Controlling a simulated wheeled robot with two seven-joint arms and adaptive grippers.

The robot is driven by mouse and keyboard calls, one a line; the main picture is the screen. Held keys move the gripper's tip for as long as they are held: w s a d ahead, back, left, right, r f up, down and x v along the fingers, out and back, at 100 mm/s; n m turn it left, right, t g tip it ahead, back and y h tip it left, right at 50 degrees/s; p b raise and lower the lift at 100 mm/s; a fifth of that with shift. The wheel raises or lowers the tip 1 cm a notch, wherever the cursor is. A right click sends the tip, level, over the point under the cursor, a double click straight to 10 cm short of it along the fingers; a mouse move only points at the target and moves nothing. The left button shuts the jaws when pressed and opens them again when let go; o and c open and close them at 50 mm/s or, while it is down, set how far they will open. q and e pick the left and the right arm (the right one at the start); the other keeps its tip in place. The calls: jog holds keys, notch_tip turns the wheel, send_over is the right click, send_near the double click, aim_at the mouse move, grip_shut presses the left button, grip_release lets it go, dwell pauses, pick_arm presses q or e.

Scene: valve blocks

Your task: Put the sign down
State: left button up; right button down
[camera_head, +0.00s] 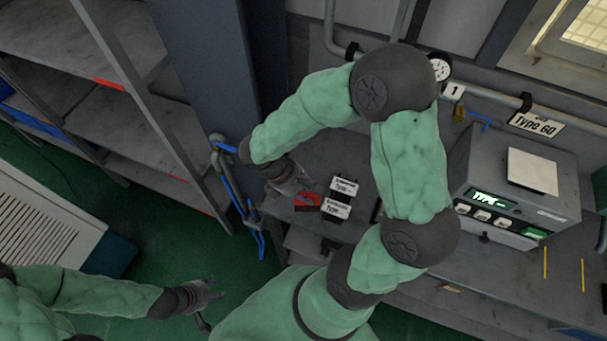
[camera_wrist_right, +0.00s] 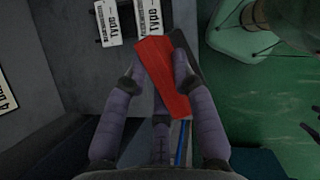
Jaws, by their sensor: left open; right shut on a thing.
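The red sign (camera_head: 308,201) is at the left end of the grey bench, beside two labelled blocks. In the right wrist view the sign (camera_wrist_right: 160,75) is a red plate lying between my right gripper's fingers. My right gripper (camera_head: 301,187) is shut on it; in the wrist view its purple fingers (camera_wrist_right: 158,100) flank the plate. I cannot tell whether the sign touches the bench. My left gripper (camera_head: 208,295) is open and empty, low over the green floor at the lower left.
The blocks with white "Type" labels (camera_head: 342,187) stand just right of the sign. A grey device (camera_head: 500,195) with a lit display stands farther right on the bench (camera_head: 325,160). Blue-handled pipework (camera_head: 232,185) is left of my right gripper. Shelves (camera_head: 110,110) stand at the upper left.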

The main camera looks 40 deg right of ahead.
jog(key=w+d+f, duration=0.1)
jog(key=w+f, duration=0.1)
jog(key=w, duration=0.1)
jog(key=w+d+f, duration=0.1)
jog(key=w+f, duration=0.2)
jog(key=w+d+f, duration=0.2)
jog(key=w+f, duration=0.1)
jog(key=shift+w+f+b, duration=0.25)
jog(key=shift+w+b, duration=0.1)
jog(key=shift+f, duration=1.45)
jog(key=shift+f, duration=0.15)
jog(key=c, duration=1)
grip_release()
